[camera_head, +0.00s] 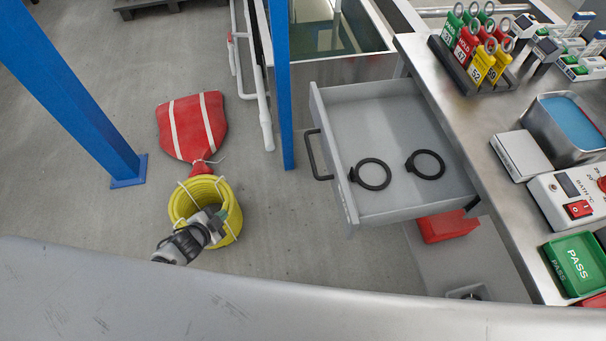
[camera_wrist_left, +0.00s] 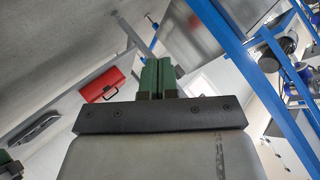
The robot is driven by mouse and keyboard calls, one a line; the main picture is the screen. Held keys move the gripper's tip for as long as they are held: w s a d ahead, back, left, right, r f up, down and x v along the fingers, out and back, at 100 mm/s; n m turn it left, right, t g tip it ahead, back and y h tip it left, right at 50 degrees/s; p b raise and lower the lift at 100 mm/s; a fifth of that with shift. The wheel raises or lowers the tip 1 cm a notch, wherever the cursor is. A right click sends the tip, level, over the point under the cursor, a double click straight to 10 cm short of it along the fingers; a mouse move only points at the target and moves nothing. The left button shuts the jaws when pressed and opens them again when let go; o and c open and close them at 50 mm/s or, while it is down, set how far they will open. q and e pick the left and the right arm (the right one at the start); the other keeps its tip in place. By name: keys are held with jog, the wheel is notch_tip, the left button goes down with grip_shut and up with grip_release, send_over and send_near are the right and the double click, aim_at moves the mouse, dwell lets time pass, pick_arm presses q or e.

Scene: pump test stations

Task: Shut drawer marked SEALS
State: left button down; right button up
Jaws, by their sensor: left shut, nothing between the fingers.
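A grey drawer (camera_head: 345,105) stands pulled out from under the steel bench, with a dark bar handle (camera_head: 311,157) on its left-facing front. Two black rings with small tabs lie inside it, the left one (camera_head: 374,174) and the right one (camera_head: 428,165). No SEALS marking is readable from here. My left gripper (camera_head: 218,222) is left of and below the drawer front in the head view, clear of the handle. Its green fingers (camera_wrist_left: 159,78) are together and empty in the left wrist view. My right gripper does not show.
A blue post (camera_head: 281,80) stands just left of the drawer. A yellow hose coil (camera_head: 230,213) and a red flat bag (camera_head: 192,127) lie on the floor near my left gripper. The bench (camera_head: 460,120) carries tags, trays and a meter. A red box (camera_head: 447,226) sits below the drawer.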

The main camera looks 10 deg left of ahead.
pick_arm(q)
jog(key=w+d+r+m+t+h+b, duration=0.1)
jog(key=w+d+r+m+h+b, duration=0.1)
jog(key=w+r+m+h, duration=0.35)
jog(key=m+g+h+b, duration=0.4)
jog(key=m+g+h, duration=0.3)
jog(key=m, duration=0.8)
send_near(313, 168)
jog(key=shift+n, duration=0.25)
jog(key=x, duration=0.6)
jog(key=shift+w+f, duration=0.25)
jog(key=shift+f, duration=0.2)
jog(key=shift+w+d, duration=0.15)
jog(key=shift+d, duration=0.4)
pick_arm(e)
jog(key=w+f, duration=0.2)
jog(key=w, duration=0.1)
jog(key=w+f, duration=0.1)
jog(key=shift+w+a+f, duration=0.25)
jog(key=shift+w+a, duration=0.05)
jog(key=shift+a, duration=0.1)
pick_arm(q)
jog(key=shift+p, duration=0.3)
